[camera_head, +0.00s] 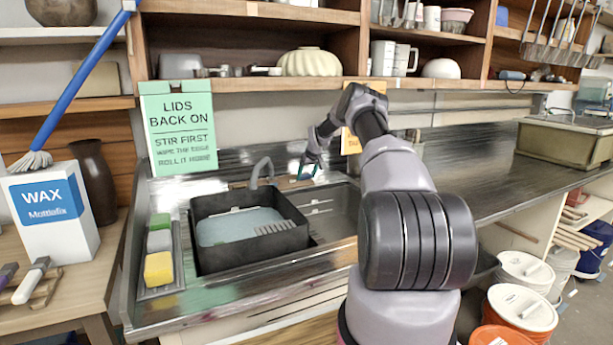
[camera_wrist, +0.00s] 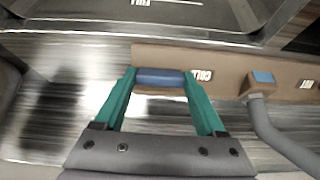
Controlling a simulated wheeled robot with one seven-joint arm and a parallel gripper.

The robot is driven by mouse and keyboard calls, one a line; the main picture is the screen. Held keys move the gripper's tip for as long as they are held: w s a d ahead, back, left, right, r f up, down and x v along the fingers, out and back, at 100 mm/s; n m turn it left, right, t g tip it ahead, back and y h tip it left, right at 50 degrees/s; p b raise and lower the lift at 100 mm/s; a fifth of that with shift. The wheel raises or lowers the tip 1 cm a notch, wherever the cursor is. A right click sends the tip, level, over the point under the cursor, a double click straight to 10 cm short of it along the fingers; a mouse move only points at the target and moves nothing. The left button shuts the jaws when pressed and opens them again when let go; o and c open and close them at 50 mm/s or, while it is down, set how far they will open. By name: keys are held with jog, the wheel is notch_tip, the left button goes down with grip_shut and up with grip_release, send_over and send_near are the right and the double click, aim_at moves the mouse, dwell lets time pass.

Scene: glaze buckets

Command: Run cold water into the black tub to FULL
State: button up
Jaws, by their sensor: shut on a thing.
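The black tub (camera_head: 215,262) sits in the sink under the grey spout (camera_head: 262,168), with pale bluish water (camera_head: 240,226) in it. I cannot tell whether water is running. My gripper (camera_head: 308,168) is behind the sink, right of the spout. In the wrist view my gripper (camera_wrist: 160,80) has its green fingers shut on a blue tap handle (camera_wrist: 160,77), beside an upside-down label (camera_wrist: 202,75) that seems to read COLD. The spout (camera_wrist: 275,130) is at the right there. A FULL mark (camera_wrist: 141,2) shows at the top edge, cut off.
Yellow, grey and green sponges (camera_head: 159,268) lie in a tray left of the tub. A wax box (camera_head: 52,215) and a blue-handled brush (camera_head: 85,80) are further left. Shelves (camera_head: 250,85) overhang the sink.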

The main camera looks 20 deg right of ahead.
jog(key=o, duration=1.3)
jog(key=shift+r, duration=0.1)
jog(key=v, duration=1)
jog(key=shift+s+r, duration=0.15)
jog(key=shift+r, duration=0.1)
